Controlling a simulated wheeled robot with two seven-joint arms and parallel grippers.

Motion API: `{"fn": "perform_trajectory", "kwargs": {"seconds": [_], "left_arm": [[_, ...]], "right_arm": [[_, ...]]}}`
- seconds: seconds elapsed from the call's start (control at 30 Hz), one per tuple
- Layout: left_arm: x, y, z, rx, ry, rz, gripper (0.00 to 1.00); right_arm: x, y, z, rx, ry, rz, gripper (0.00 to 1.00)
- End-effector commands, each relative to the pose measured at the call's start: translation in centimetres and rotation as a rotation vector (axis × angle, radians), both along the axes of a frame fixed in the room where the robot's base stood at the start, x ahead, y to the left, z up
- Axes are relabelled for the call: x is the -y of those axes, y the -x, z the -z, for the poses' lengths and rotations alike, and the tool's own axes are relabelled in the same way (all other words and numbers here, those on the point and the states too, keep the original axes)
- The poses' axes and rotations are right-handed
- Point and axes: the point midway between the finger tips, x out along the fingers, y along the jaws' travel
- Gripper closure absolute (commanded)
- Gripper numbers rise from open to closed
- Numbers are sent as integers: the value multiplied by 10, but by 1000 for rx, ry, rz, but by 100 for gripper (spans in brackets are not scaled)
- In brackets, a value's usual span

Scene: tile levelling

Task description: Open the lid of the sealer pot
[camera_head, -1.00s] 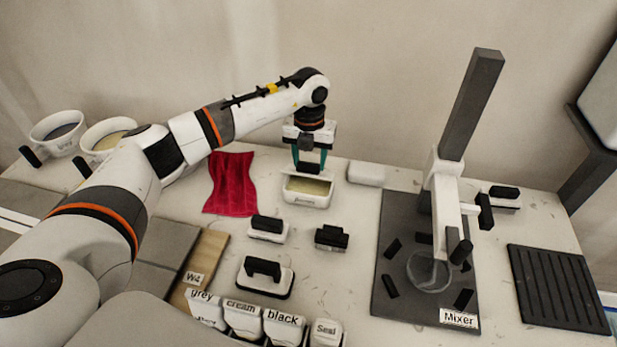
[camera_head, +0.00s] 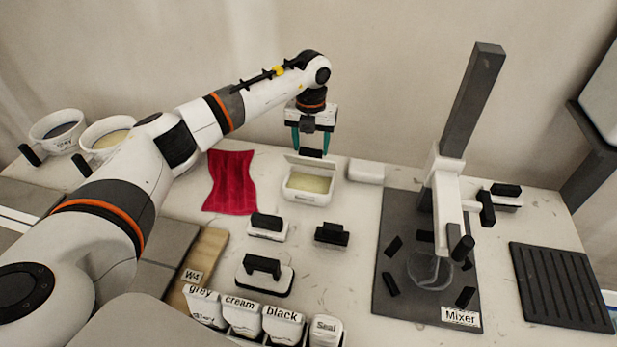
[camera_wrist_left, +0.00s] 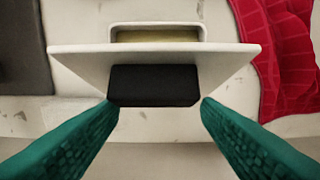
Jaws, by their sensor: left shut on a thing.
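A white box-like pot (camera_head: 308,196) with pale yellow contents stands at the back middle of the table; the writing on its front is too small to read. Its white lid (camera_head: 302,161) stands tilted up at the rear edge, so the contents show. My left gripper (camera_head: 311,150) is above and behind the pot, shut on the lid's black handle. In the left wrist view, the handle (camera_wrist_left: 153,86) sits between the green fingertips, with the lid (camera_wrist_left: 230,57) beyond it and the pot's opening (camera_wrist_left: 158,35) past that. A small white pot labelled "Seal" (camera_head: 326,331) stands at the front, closed. My right gripper is not in view.
A red cloth (camera_head: 230,182) lies left of the pot, and a white block (camera_head: 366,171) is close on its right. Black-handled tools (camera_head: 268,227) lie in front. The mixer (camera_head: 447,190) stands to the right. Two bowls (camera_head: 108,135) are at the far left.

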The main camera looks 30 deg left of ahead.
Motion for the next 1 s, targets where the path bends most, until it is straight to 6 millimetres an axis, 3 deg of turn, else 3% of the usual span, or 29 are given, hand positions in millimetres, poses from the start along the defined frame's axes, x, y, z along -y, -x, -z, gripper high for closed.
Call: {"fn": "perform_trajectory", "kwargs": {"seconds": [0.03, 0.93, 0.97, 1.0], "left_arm": [[-9, 1, 3, -6, -17, -14, 53], [-15, -30, 10, -6, -16, -14, 55], [-15, -31, 11, -6, -15, -14, 65], [-15, -32, 11, -6, -15, -14, 84]], "right_arm": [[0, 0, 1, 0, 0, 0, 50], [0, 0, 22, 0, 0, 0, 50], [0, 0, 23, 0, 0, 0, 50], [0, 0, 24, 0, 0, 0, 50]]}}
